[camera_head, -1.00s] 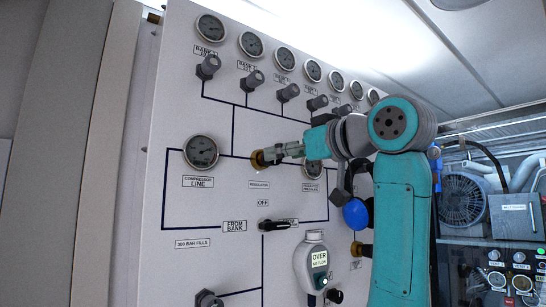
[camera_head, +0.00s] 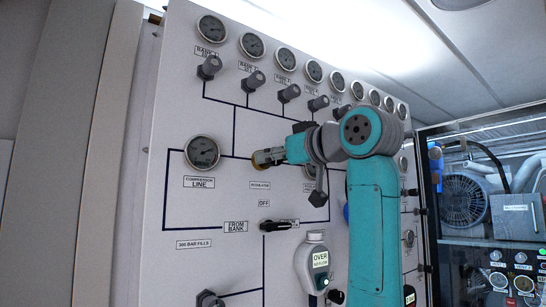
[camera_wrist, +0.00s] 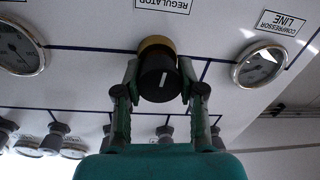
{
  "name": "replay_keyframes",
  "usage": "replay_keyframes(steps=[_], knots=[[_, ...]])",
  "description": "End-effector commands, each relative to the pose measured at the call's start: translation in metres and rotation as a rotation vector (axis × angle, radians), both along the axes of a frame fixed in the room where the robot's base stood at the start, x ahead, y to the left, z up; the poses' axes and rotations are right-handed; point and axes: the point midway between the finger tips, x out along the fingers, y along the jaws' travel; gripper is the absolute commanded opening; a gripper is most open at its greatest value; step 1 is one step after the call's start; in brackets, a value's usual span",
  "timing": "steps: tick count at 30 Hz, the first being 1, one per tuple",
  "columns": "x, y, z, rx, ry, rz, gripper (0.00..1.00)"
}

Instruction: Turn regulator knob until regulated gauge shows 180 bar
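The regulator knob (camera_wrist: 157,76) is black with a white pointer line and a brass collar, in the middle of the wrist view. In the head view its brass part (camera_head: 261,158) shows at the tip of my gripper (camera_head: 267,157). In the wrist view my gripper (camera_wrist: 159,72) has one finger on each side of the knob, and the tips appear to press against it. The regulated gauge (camera_wrist: 19,47) is cut by the left edge of the wrist view; its needle is too unclear to read. In the head view my arm mostly hides this gauge.
The compressor line gauge (camera_head: 202,153) is left of the knob in the head view. A row of small gauges and bank valves (camera_head: 254,80) runs above. A black selector handle (camera_head: 279,225) and a grey-white meter (camera_head: 316,262) are below.

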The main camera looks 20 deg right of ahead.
Motion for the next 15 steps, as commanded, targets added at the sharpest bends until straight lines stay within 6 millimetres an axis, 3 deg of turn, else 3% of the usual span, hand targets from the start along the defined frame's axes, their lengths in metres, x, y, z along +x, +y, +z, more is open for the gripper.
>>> replay_keyframes(steps=[13, 14, 15], knots=[[-0.0001, 0.0004, -0.0001, 0.045, 0.015, 0.002, 0.04], [-0.0001, 0.0004, -0.0001, 0.045, 0.015, 0.002, 0.44], [-0.0001, 0.0004, -0.0001, 0.044, 0.015, 0.002, 0.54]])
